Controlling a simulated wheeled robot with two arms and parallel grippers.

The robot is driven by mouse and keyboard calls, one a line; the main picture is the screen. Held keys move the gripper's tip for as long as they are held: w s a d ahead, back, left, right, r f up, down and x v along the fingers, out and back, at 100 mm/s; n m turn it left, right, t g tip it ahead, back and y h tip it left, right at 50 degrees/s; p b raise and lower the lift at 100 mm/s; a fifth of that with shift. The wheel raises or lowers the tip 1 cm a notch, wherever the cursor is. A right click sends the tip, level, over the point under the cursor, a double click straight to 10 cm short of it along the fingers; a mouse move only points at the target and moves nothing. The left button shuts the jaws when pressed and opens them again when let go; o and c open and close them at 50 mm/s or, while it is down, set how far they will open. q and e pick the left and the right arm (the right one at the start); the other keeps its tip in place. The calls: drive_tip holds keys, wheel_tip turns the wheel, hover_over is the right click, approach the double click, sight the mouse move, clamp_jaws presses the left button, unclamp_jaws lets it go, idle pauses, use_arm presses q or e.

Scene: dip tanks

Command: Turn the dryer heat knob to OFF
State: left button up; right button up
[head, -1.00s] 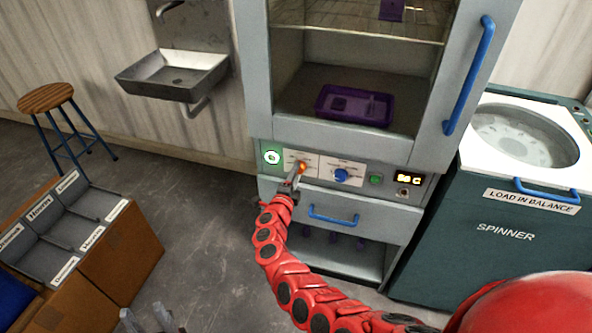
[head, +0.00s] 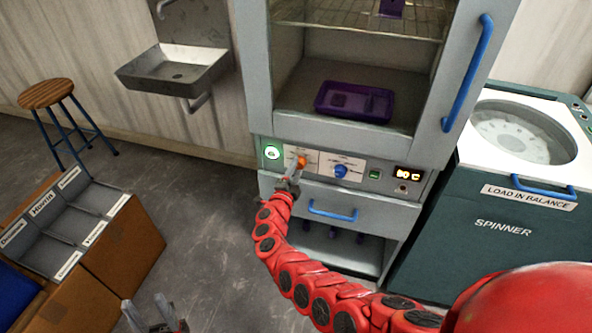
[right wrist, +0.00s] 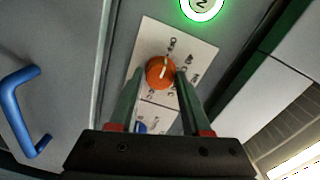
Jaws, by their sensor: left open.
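The dryer (head: 262,90) has a control panel with an orange knob (head: 302,161) on the left and a blue knob (head: 341,171) to its right. Their labels are too small to read in the head view. My right gripper (head: 294,175) is just below and in front of the orange knob. In the right wrist view its two fingers are apart, with the orange knob (right wrist: 160,72) showing between their tips. Contact cannot be told. The knob's pale pointer line points roughly up in that view. My left gripper (head: 155,318) is open and empty at the bottom left.
A lit green round indicator (head: 272,152) and an orange display (head: 408,174) flank the knobs. A blue drawer handle (head: 333,213) is below. The spinner (head: 500,235) stands close on the right. Boxes (head: 125,240) are at the left; floor between is clear.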

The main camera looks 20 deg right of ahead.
drive_tip(key=o, duration=0.4)
drive_tip(key=v, duration=1.7)
drive_tip(key=shift+s+a+f, duration=0.15)
